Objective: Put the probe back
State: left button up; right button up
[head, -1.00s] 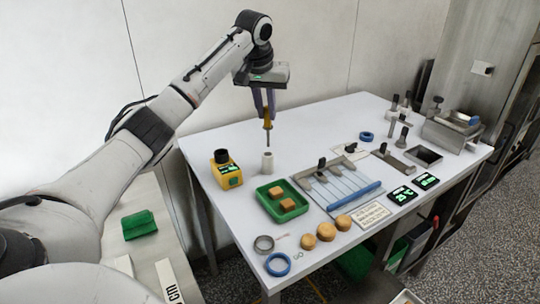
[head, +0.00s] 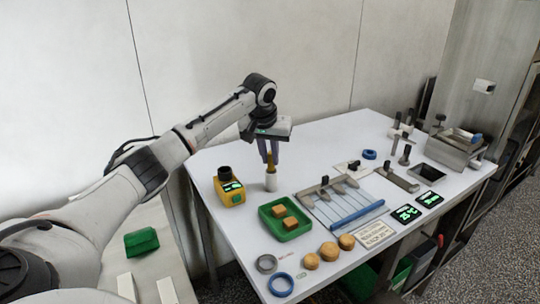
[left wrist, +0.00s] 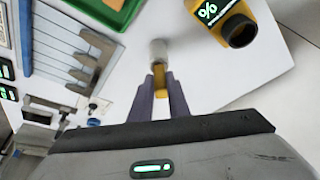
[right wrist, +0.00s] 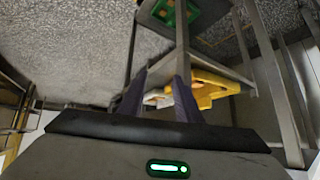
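The probe (head: 268,159) has a yellow handle and stands upright over the white cylindrical holder (head: 271,182). Its thin metal stem, seen a second ago, is now hidden, with the handle's lower end at the holder's top. My left gripper (head: 269,158) points down with its fingers on both sides of the handle, shut on it. In the left wrist view, the yellow handle (left wrist: 159,76) lies between the fingertips, in line with the white holder (left wrist: 158,50). My right gripper (right wrist: 159,88) is out of the head view; in its own wrist view its fingers are apart and empty, low near table legs.
A yellow device with a black top (head: 229,187) stands just left of the holder. A green tray (head: 286,232) with brown blocks lies in front. Bare white tabletop lies behind the holder.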

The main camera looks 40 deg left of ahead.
pick_arm(q)
jog(key=o, duration=0.4)
jog(key=shift+r, duration=0.1)
jog(key=shift+r, duration=0.3)
jog(key=v, duration=1.1)
jog(key=shift+s+r+b, duration=0.15)
jog(key=shift+r+b, duration=0.1)
jog(key=shift+b, duration=0.05)
